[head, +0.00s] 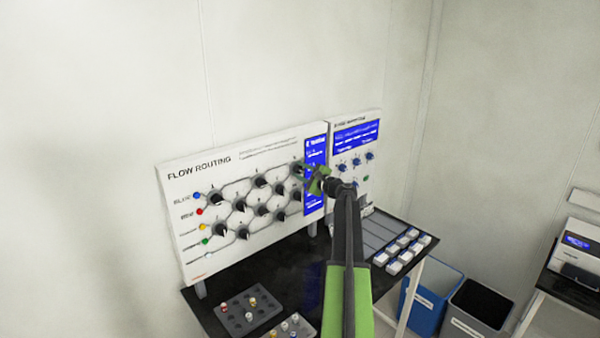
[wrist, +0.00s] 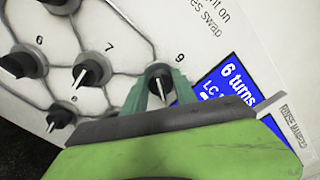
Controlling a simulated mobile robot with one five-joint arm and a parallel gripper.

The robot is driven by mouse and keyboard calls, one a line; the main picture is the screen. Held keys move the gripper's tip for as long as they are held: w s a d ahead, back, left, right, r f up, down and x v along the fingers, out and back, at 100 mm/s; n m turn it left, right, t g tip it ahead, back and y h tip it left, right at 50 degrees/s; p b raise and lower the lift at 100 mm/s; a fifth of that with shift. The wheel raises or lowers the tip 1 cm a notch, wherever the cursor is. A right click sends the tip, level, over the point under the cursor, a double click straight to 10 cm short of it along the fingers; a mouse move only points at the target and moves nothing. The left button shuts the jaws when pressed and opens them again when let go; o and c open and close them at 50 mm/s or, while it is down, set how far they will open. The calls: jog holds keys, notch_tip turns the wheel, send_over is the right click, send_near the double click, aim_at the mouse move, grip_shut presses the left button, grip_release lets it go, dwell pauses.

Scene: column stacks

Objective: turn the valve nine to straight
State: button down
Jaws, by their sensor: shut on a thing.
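Valve nine (wrist: 160,76) is a dark round knob with a pale pointer mark, at the right end of the routing lines and beside the blue display, in the wrist view. My gripper (wrist: 161,92) has its green fingers on both sides of this knob and is shut on it. The pointer mark looks roughly downward in the wrist picture; its exact angle is partly hidden between the fingers. In the head view my gripper (head: 304,173) is at the upper right of the white flow routing panel (head: 200,255), over the knob there.
Valve seven (wrist: 92,72) and valve six (wrist: 25,68) are nearby knobs. The blue display (wrist: 235,90) reads "6 turns". A second panel (head: 372,185) with small knobs stands at the right. Racks (head: 247,325) and white blocks (head: 394,267) occupy the dark bench.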

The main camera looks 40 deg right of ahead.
jog(key=n, duration=0.6)
jog(key=shift+f+n, duration=0.1)
jog(key=shift+n, duration=0.2)
dwell(0.4)
jog(key=c, duration=1)
grip_release()
jog(key=s+a, duration=0.1)
jog(key=s, duration=1.6)
jog(key=shift+s+a, duration=0.15)
jog(key=shift+s, duration=0.05)
